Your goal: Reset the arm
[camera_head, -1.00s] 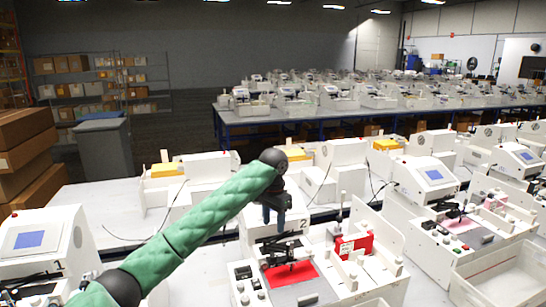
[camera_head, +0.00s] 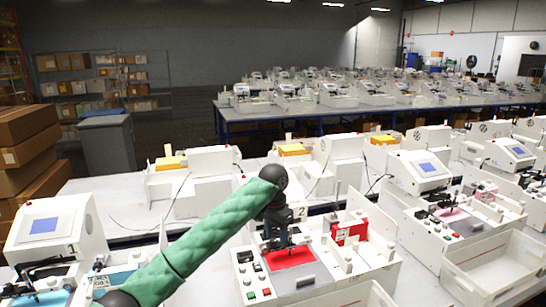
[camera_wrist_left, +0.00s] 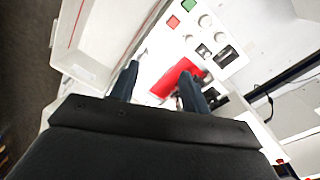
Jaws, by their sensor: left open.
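My left arm, in a green sleeve, reaches in from the bottom left of the head view. Its dark gripper (camera_head: 277,236) points down over the front pen plotter, marked 2, close to the red plate (camera_head: 291,258). In the left wrist view the two fingers of the left gripper (camera_wrist_left: 160,76) are apart, with the red plate (camera_wrist_left: 172,84) seen beyond and between them. Nothing is clearly held. The plotter's small dark arm is partly hidden behind my gripper, so its exact position and any contact cannot be told. My right gripper is not in view.
A red holder (camera_head: 350,234) stands on the plotter's right side. Another plotter with a blue screen (camera_head: 43,225) stands at left. An open white bin (camera_head: 490,265) lies at right.

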